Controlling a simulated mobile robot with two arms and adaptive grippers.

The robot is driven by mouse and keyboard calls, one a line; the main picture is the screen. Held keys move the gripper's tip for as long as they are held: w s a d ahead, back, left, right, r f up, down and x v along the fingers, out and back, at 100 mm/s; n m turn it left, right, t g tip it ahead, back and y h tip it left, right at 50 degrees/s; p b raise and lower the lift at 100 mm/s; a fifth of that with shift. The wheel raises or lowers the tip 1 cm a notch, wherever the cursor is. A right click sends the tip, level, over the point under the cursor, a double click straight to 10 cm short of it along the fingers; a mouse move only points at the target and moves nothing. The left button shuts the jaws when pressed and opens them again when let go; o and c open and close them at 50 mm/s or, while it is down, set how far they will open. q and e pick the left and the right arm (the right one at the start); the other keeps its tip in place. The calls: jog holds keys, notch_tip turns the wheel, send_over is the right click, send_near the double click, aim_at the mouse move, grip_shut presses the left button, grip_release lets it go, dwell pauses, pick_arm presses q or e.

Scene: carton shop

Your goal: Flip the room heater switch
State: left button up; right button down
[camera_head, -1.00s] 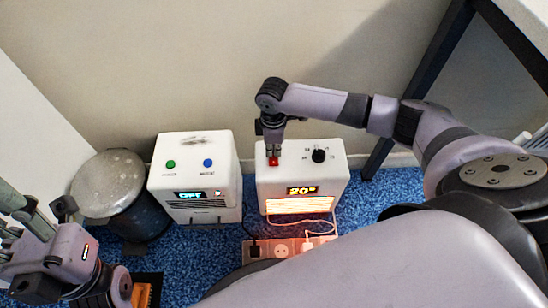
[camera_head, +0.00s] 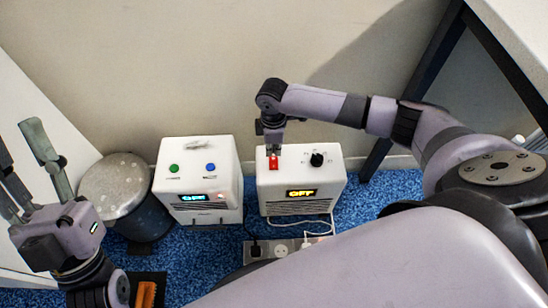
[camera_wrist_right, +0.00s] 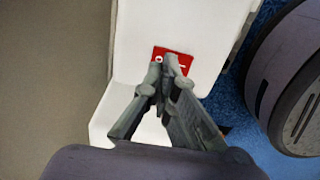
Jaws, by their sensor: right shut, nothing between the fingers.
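The room heater is the right one of two white boxes (camera_head: 275,188), standing on the blue carpet by the wall. Its top carries a red rocker switch (camera_head: 273,163) and a black knob (camera_head: 316,159). Its front display (camera_head: 300,193) reads OFF and its grille is dark. My right gripper (camera_head: 273,149) is shut and empty, tips down at the red switch. In the right wrist view the closed fingertips (camera_wrist_right: 167,59) overlap the red switch (camera_wrist_right: 187,64) and partly hide it; contact is hard to tell. My left gripper (camera_head: 22,165) is open and empty at the left.
A second white box (camera_head: 220,160) with green and blue buttons stands left of the heater; its display seems to read OFF. A grey-lidded bin (camera_head: 113,180) is further left. A power strip (camera_head: 262,250) with plugs lies in front. A dark table leg (camera_head: 420,85) stands at right.

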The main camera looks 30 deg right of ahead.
aim_at(273, 159)
jog(key=shift+r+p, duration=0.55)
jog(key=shift+p, duration=0.05)
jog(key=shift+r+p, duration=0.3)
jog(key=shift+p, duration=0.1)
pick_arm(q)
jog(key=shift+w+f+g+y, duration=1.4)
jog(key=shift+w+f+g, duration=2.2)
jog(key=shift+f, duration=0.65)
pick_arm(e)
jog(key=shift+r+p, duration=0.25)
jog(key=shift+p, duration=0.05)
jog(key=shift+r+p, duration=0.3)
jog(key=shift+p, duration=0.1)
jog(key=shift+r+p, duration=0.25)
jog(key=shift+p, duration=0.05)
jog(key=shift+r+p, duration=0.25)
jog(key=shift+p, duration=0.1)
pick_arm(q)
notch_tip(273, 159, down, 12)
jog(key=a+g+y, duration=0.1)
jog(key=g+y, duration=0.1)
jog(key=g, duration=0.4)
jog(key=shift+r+g, duration=0.15)
jog(key=shift+g, duration=0.25)
pick_arm(e)
jog(key=shift+r, duration=0.2)
